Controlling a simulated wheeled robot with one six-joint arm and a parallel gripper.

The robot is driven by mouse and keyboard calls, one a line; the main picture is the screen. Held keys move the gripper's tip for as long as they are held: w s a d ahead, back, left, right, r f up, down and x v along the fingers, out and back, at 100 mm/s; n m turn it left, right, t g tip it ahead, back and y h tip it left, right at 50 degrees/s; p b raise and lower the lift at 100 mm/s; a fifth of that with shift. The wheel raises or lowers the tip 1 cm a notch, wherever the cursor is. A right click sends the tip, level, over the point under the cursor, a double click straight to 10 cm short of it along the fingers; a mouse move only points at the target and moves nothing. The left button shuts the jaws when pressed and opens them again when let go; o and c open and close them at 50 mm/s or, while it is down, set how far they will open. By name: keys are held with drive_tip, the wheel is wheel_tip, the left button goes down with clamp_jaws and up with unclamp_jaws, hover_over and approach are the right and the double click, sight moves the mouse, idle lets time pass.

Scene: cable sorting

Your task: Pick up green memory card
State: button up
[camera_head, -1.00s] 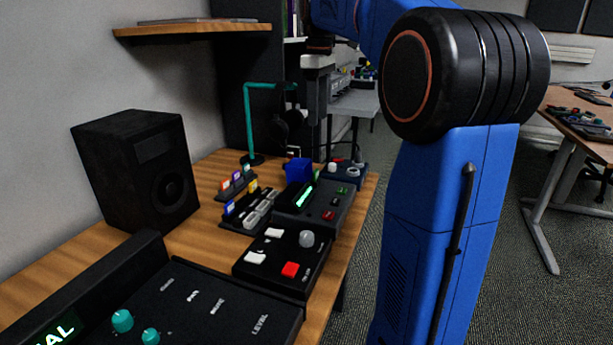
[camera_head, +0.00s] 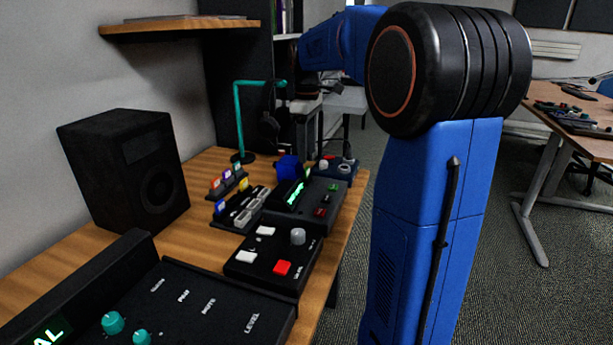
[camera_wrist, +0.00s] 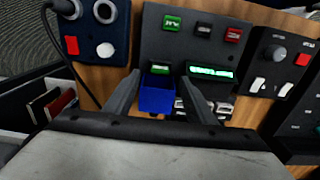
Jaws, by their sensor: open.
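A small green piece (camera_wrist: 160,69), which looks like the green memory card, stands at the edge of the black device with the lit green display (camera_wrist: 211,73) in the wrist view. A blue open box (camera_wrist: 157,97) sits right beside it. My gripper (camera_wrist: 159,79) is open and empty. Its two fingers appear on either side of the blue box and the green piece, apparently above them.
Card racks (camera_head: 240,208) with coloured cards stand left of the device. A control box with a red button (camera_head: 282,267) is nearer. A teal headphone stand (camera_head: 238,115) and a dark blue box with a cable (camera_wrist: 97,32) are close by. A speaker (camera_head: 125,170) stands left.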

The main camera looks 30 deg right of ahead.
sight(307, 175)
drive_tip(key=shift+f, duration=2.65)
drive_tip(key=c, duration=1.1)
